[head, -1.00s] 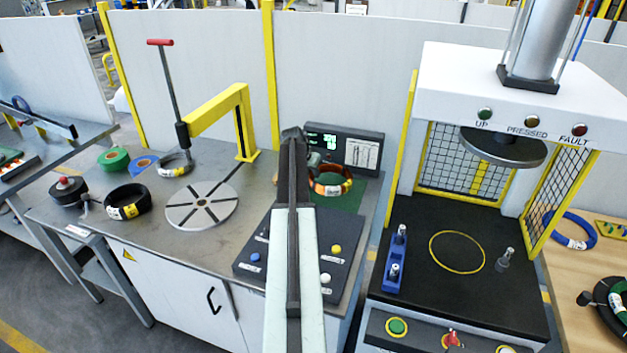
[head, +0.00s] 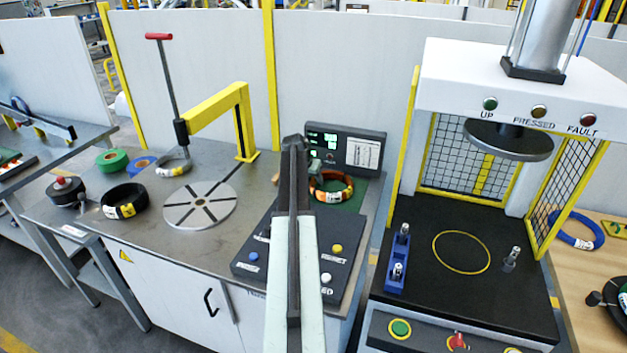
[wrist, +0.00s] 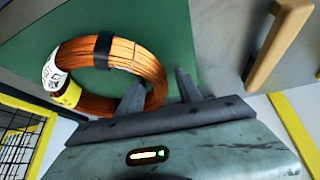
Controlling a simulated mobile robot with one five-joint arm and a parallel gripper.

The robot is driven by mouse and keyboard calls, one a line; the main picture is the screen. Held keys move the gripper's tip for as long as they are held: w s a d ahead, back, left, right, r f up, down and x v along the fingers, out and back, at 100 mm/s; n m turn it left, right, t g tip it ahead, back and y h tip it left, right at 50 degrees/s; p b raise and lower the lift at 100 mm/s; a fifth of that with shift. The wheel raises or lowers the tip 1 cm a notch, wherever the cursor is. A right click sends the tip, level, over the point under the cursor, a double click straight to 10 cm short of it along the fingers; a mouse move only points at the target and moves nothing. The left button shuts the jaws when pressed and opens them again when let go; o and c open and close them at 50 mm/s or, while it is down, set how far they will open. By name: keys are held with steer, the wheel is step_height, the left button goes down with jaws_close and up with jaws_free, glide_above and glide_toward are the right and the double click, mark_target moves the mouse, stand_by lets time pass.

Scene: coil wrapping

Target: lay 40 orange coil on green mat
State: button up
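The orange coil (head: 333,195) lies on the green mat (head: 352,199) in front of the display panel, partly hidden behind my arm in the head view. In the wrist view the coil (wrist: 150,60) lies flat on the mat (wrist: 176,30), with a black band and white and yellow labels that I cannot read. My gripper (wrist: 160,92) is open around the coil's near right side. One finger is inside the ring and the other outside, with green mat showing between the outer finger and the coil. The fingertips are hidden in the head view.
A button panel (head: 262,258) stands in front of the mat. A slotted turntable (head: 200,207), yellow arm (head: 212,108) and black coil (head: 124,202) are to the left. The press (head: 455,270) stands to the right. A tan handle (wrist: 279,40) is near the mat in the wrist view.

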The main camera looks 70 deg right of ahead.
steer(key=shift+r, duration=0.1)
steer(key=shift+r+p, duration=0.25)
steer(key=shift+p, duration=0.15)
steer(key=p+v, duration=1)
steer(key=v, duration=0.1)
steer(key=shift+a+r, duration=0.2)
steer(key=shift+r, duration=0.05)
steer(key=shift+w, duration=0.1)
